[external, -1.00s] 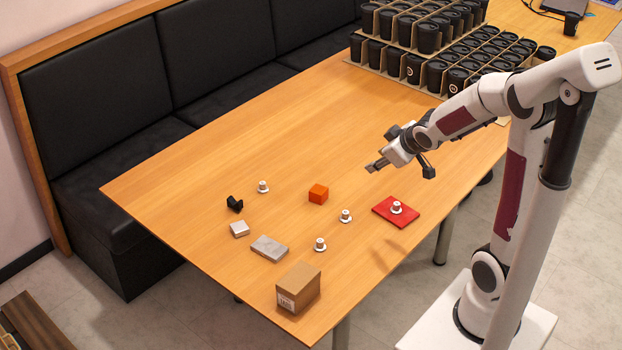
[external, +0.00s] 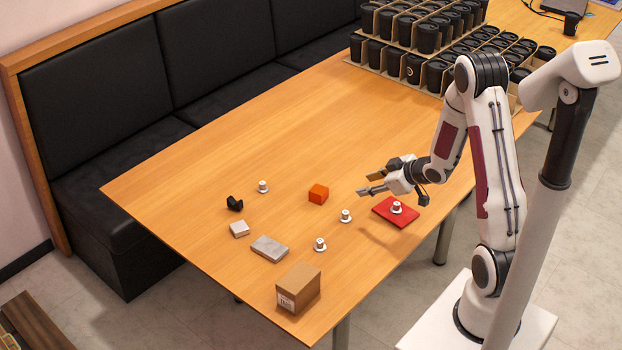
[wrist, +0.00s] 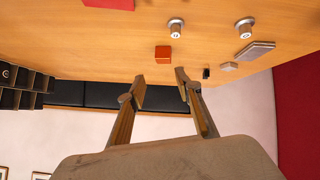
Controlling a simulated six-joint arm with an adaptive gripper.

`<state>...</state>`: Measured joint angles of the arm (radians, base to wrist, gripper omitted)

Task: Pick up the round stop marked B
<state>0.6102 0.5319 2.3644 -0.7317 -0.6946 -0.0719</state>
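Several small pale round stops with flanged bases stand on the table. One (external: 263,187) is at the far left, one (external: 345,216) is near the middle, one (external: 320,245) is nearer the front edge, and one (external: 397,208) sits on a red plate (external: 381,210). Two stops show in the wrist view, one (wrist: 176,27) near top centre and one (wrist: 245,27) to its right. They have dark marks on top, too small to read, so I cannot tell which is B. My gripper (external: 368,184) is open and empty, above the table near the red plate; its fingers (wrist: 162,89) are apart.
An orange cube (external: 318,194), a black bracket (external: 235,204), a small grey block (external: 239,229), a grey slab (external: 269,249) and a cardboard box (external: 299,289) stand on the table. Racks of black cups (external: 425,40) fill the back. The left part of the table is clear.

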